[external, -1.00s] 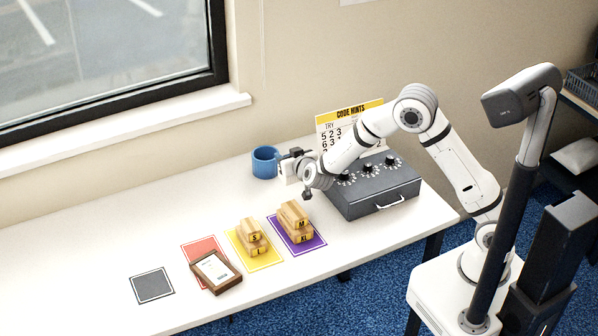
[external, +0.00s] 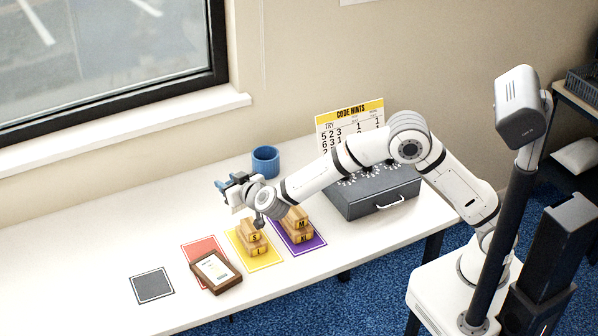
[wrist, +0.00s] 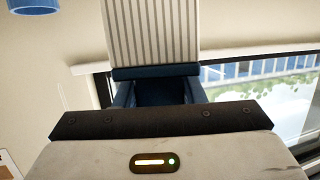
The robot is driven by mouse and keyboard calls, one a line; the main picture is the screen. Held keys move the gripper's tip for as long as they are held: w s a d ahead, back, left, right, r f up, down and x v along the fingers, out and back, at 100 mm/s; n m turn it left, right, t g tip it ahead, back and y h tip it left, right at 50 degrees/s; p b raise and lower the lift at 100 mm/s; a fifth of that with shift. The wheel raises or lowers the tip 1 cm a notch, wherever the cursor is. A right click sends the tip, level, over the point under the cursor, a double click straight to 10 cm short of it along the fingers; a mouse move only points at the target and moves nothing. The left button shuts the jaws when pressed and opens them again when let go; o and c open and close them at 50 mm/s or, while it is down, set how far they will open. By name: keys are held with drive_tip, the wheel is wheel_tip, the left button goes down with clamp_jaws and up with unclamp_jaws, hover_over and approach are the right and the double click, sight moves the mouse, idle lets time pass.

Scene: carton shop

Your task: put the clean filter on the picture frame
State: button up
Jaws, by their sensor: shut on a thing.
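My gripper (external: 229,187) is shut on the clean filter (wrist: 152,32), a pale panel with dark pleat lines. In the wrist view the filter stands up beyond the blue fingers. In the external view my gripper is in the air over the table, left of the blue mug, and the filter shows only as a small white patch. The picture frame (external: 216,271) is brown with a white printed face. It lies tilted on the table, partly over the red mat (external: 200,247), nearer the front edge than my gripper.
Stacked yellow blocks stand on the yellow mat (external: 272,262) and purple mat (external: 314,247). A grey mat (external: 152,285) is bare. The blue mug (external: 265,161), a dark dial box (external: 378,204) and a code hints card (external: 350,113) stand farther right. The table's left side is clear.

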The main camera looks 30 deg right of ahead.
drive_tip(key=s+a+n+y, duration=0.2)
drive_tip(key=s+a, duration=0.9)
hover_over(210, 266)
wheel_tip(210, 266, down, 5)
drive_tip(key=shift+g, duration=0.4)
drive_tip(key=shift+f+b, duration=0.3)
drive_tip(key=shift+f, duration=1.75)
drive_tip(key=shift+f, duration=0.2)
drive_tip(key=o, duration=1)
drive_tip(key=shift+r, duration=0.1)
